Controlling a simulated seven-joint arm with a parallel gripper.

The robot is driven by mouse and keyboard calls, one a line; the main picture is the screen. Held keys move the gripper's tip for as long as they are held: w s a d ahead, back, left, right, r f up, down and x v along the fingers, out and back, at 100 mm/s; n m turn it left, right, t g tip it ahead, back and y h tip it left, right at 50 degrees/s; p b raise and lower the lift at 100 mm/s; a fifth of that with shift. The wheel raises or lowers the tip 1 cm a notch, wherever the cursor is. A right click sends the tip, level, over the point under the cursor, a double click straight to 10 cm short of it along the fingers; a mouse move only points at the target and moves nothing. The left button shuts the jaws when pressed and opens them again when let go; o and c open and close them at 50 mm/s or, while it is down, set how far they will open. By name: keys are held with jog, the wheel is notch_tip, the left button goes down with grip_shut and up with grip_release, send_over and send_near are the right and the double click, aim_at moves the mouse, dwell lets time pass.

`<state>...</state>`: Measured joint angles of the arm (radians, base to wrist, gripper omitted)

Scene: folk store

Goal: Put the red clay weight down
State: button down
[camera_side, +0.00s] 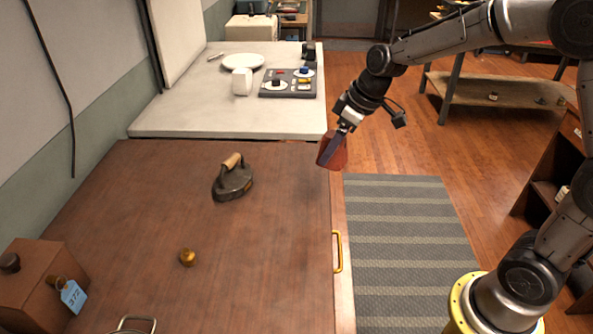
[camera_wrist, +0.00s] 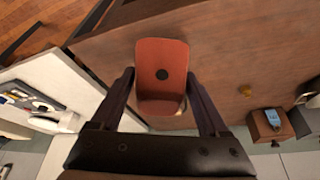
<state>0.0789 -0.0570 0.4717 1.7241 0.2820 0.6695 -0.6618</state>
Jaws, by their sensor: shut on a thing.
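The red clay weight (camera_side: 334,153) is a tapered reddish block, held in the air near the right edge of the brown wooden counter (camera_side: 270,230), at its far end. In the wrist view the red clay weight (camera_wrist: 162,65) shows a flat face with a dark round spot. My gripper (camera_side: 338,142) is shut on it, with a dark finger on each side in the wrist view (camera_wrist: 160,88). The gripper hides part of the weight in the side view.
An old iron (camera_side: 233,183) with a wooden handle and a small brass weight (camera_side: 188,257) stand on the counter. A brown box (camera_side: 40,280) with a blue tag is at the front left. A white counter (camera_side: 180,110) with a plate (camera_side: 243,61) and grey tray (camera_side: 288,90) lies beyond. Much of the wood is clear.

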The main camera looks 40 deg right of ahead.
jog(key=c, duration=1.6)
grip_release()
jog(key=w+f, duration=0.1)
jog(key=w, duration=0.3)
jog(key=w+f, duration=0.1)
jog(key=w, duration=0.1)
jog(key=shift+a+f, duration=0.1)
jog(key=shift+f, duration=0.25)
jog(key=c, duration=1.6)
grip_release()
jog(key=w+f, duration=0.4)
jog(key=shift+w+f, duration=0.3)
jog(key=shift+f, duration=0.1)
jog(key=c, duration=1.6)
grip_release()
jog(key=shift+w+f, duration=0.55)
jog(key=shift+f, duration=0.1)
jog(key=c, duration=1.6)
grip_release()
jog(key=shift+w+f, duration=0.1)
jog(key=shift+f, duration=1.45)
jog(key=c, duration=1.6)
grip_release()
jog(key=shift+f, duration=0.1)
grip_release()
jog(key=shift+f, duration=0.15)
